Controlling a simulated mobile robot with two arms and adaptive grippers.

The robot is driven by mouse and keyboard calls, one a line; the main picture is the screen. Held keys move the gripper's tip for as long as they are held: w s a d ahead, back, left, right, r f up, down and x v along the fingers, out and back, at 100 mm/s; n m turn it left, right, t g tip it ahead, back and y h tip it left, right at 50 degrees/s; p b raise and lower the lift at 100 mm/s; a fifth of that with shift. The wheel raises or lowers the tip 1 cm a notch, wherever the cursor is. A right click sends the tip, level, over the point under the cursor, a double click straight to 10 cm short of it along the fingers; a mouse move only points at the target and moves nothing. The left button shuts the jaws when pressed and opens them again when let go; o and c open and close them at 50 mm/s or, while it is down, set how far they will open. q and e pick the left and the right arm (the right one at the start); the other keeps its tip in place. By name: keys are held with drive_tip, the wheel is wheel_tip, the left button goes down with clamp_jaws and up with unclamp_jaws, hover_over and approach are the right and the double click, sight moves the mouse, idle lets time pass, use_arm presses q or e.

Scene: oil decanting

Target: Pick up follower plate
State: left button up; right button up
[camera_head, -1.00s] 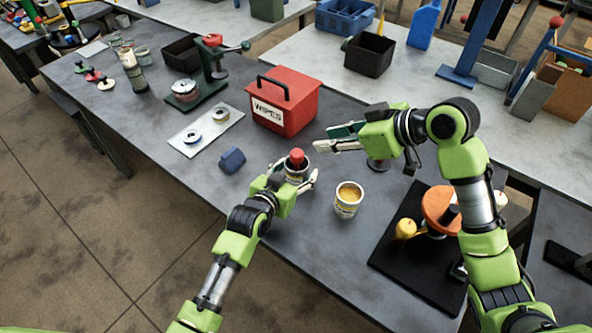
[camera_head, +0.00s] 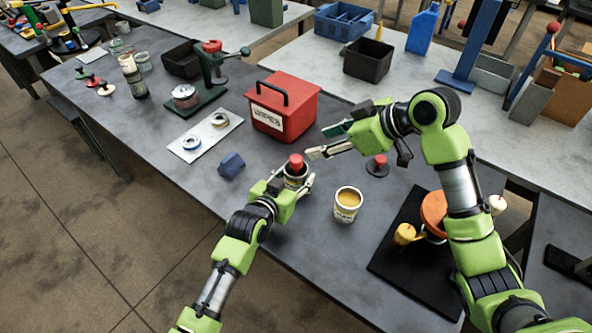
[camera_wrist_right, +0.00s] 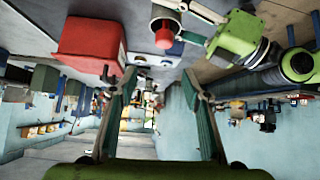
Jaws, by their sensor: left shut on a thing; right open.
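A dark round plate with a red knob (camera_head: 377,168), which looks like the follower plate, stands on the grey bench just below my right forearm and wrist in the head view. My left gripper (camera_head: 294,181) is shut on a can (camera_head: 297,178). A red knob (camera_head: 296,161) stands up from this can, and it also shows in the right wrist view (camera_wrist_right: 165,37). My right gripper (camera_head: 318,150) is open and empty, above the bench between the red box and the held can. Its two fingers (camera_wrist_right: 157,105) show apart in the right wrist view.
A red box (camera_head: 285,105) stands behind the grippers. An open can with yellow contents (camera_head: 348,204) stands right of the left gripper. A blue block (camera_head: 231,164) and a pale tray (camera_head: 207,132) lie left. A black mat (camera_head: 412,270) lies at the right.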

drive_tip(key=w+a+n+g+h, duration=0.1)
drive_tip(key=n, duration=0.1)
drive_tip(key=w+a+n+g+h, duration=0.1)
drive_tip(key=a+n, duration=0.1)
drive_tip(key=w+a+n+g+h, duration=0.1)
drive_tip(key=a+g+h, duration=0.1)
drive_tip(key=shift+w+r+n, duration=0.1)
drive_tip(key=shift+w+n, duration=0.3)
drive_tip(key=r+n+g+h, duration=0.1)
drive_tip(key=r+n+h, duration=0.1)
hover_over(296, 158)
drive_tip(key=shift+g, duration=0.3)
drive_tip(key=f, duration=0.4)
drive_tip(key=d+f, duration=0.1)
drive_tip(key=f, duration=0.1)
drive_tip(key=shift+s+f, duration=0.1)
drive_tip(key=shift+s, duration=0.15)
drive_tip(key=shift+w+a+f, duration=0.1)
drive_tip(key=shift+a+f, duration=0.05)
drive_tip(key=shift+f, duration=0.8)
drive_tip(key=shift+w+a+f, duration=0.1)
drive_tip(key=shift+a+f, duration=0.1)
drive_tip(key=shift+f, duration=0.8)
drive_tip(key=shift+w+a+f, duration=0.1)
drive_tip(key=shift+a+f, duration=0.05)
drive_tip(key=shift+f, duration=0.8)
drive_tip(key=c, duration=1.2)
